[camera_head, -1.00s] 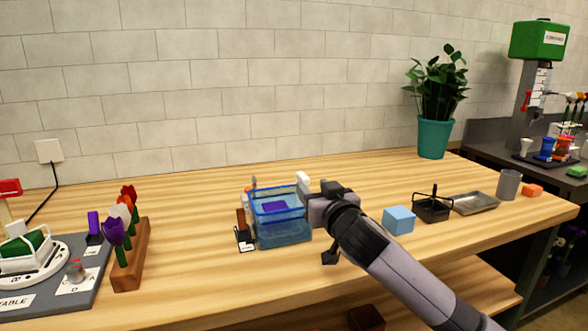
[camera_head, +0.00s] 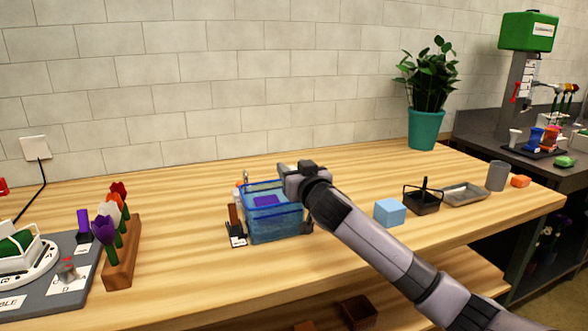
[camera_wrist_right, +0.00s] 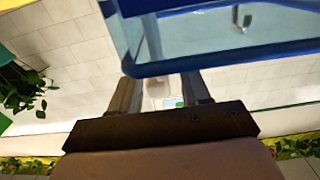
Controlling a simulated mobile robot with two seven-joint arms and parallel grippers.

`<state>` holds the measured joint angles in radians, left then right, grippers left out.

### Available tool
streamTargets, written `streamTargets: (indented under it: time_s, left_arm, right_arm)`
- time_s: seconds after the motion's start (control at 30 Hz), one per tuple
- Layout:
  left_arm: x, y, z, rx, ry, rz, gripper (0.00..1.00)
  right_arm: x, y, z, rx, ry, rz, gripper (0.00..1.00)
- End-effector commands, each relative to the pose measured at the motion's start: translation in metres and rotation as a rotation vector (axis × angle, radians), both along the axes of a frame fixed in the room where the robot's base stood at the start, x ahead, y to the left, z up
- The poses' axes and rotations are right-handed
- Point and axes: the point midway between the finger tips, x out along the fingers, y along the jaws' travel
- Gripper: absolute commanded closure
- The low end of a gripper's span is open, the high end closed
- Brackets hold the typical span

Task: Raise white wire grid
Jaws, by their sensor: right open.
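A blue see-through tank (camera_head: 275,226) stands on the wooden table, with a purple piece (camera_head: 267,201) seen inside. I cannot make out a white wire grid in it. My right gripper (camera_head: 287,170) is open at the tank's upper back right corner, and my wrist hides that corner. In the right wrist view, the open fingers (camera_wrist_right: 160,92) show below the tank's blue edge (camera_wrist_right: 225,58). A small pale thing (camera_wrist_right: 168,102) shows between them, too unclear to name. A white frame (camera_head: 30,243) over a green block is at the far left. My left gripper is not in view.
Flowers stand in a wooden block (camera_head: 122,252) left of the tank. A blue cube (camera_head: 390,212), black basket (camera_head: 424,205), metal tray (camera_head: 465,194) and grey cup (camera_head: 497,176) stand to the right. A plant pot (camera_head: 424,129) is behind.

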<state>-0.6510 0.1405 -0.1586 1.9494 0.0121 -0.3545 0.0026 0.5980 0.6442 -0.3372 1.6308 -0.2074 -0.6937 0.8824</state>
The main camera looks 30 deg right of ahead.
Motion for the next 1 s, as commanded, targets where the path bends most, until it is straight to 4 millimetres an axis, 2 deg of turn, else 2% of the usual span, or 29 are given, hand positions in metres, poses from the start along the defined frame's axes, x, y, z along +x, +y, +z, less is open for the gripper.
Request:
streamTargets:
  time_s: [0.23, 0.27, 0.3, 0.4, 0.57, 0.67, 1.0]
  left_arm:
    - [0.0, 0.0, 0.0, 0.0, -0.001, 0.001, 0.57]
    - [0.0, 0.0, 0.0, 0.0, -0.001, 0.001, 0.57]
    - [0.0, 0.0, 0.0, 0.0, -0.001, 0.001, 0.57]
    - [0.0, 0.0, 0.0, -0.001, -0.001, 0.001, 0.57]
    - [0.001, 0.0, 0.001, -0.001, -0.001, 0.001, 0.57]
    - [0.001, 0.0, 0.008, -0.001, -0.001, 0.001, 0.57]
    - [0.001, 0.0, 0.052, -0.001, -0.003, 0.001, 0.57]
  right_arm:
    - [0.001, 0.0, 0.0, 0.0, -0.001, 0.001, 0.53]
    - [0.001, 0.0, 0.0, 0.0, -0.001, 0.001, 0.56]
    - [0.001, 0.0, 0.0, 0.0, -0.001, 0.0, 0.69]
    - [0.001, 0.0, 0.0, 0.0, -0.001, 0.0, 1.0]
    - [0.001, 0.0, 0.001, 0.0, 0.0, 0.001, 1.0]
    - [0.001, 0.0, 0.009, 0.0, -0.001, 0.0, 1.0]
    - [0.0, 0.0, 0.064, 0.001, -0.005, 0.0, 1.0]
